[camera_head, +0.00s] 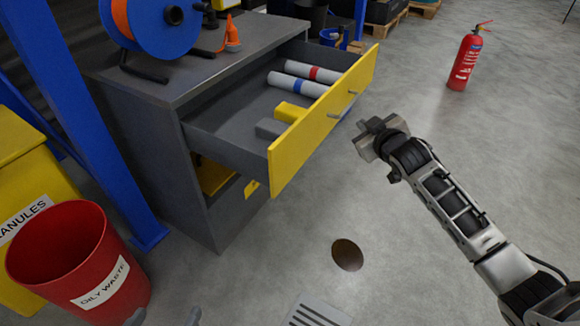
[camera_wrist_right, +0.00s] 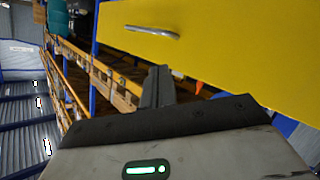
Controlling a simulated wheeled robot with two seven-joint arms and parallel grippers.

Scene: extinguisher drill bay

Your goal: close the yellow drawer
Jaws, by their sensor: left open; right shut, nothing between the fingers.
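The yellow drawer (camera_head: 322,123) is pulled well out of the grey cabinet (camera_head: 160,140). Its handle (camera_head: 343,104) is on the outer face. Inside lie two pale rolls with red and blue bands, a yellow block (camera_head: 290,112) and a grey block. My right gripper (camera_head: 369,138) is shut and empty, in front of the yellow face and apart from it, right of and below the handle. The right wrist view shows the drawer face (camera_wrist_right: 230,45) and handle (camera_wrist_right: 150,32) beyond my shut fingers (camera_wrist_right: 157,88). My left gripper (camera_head: 164,318) is open, only its tips showing at the bottom edge.
A red oily-waste bin (camera_head: 70,255) stands at the lower left beside a blue post. A blue reel (camera_head: 150,25) and an orange-tipped item (camera_head: 232,35) sit on the cabinet. A red extinguisher (camera_head: 466,58) stands at the back right.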

